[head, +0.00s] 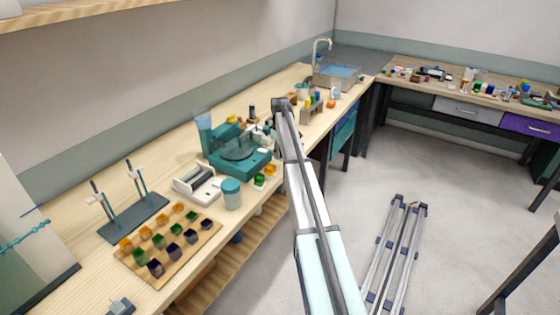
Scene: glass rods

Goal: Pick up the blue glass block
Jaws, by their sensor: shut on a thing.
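My arm reaches up from the bottom right to a dark joint over the workbench (95,291). I cannot make out my gripper's fingers; the far part of the arm covers that spot. A wooden tray (212,240) at the left front of the bench holds rows of small orange, green and dark blue glass blocks, such as a dark blue block (155,268) at the front. A green block (259,181) and an orange block (270,170) stand just left of my arm. I cannot tell which blue block is the task's, or see one in my gripper.
A teal machine (240,152) stands behind the blocks, with a white device (197,184) and a teal jar (231,194) beside it. A stand with two posts (133,218) is at the left. A sink (337,76) is far back.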

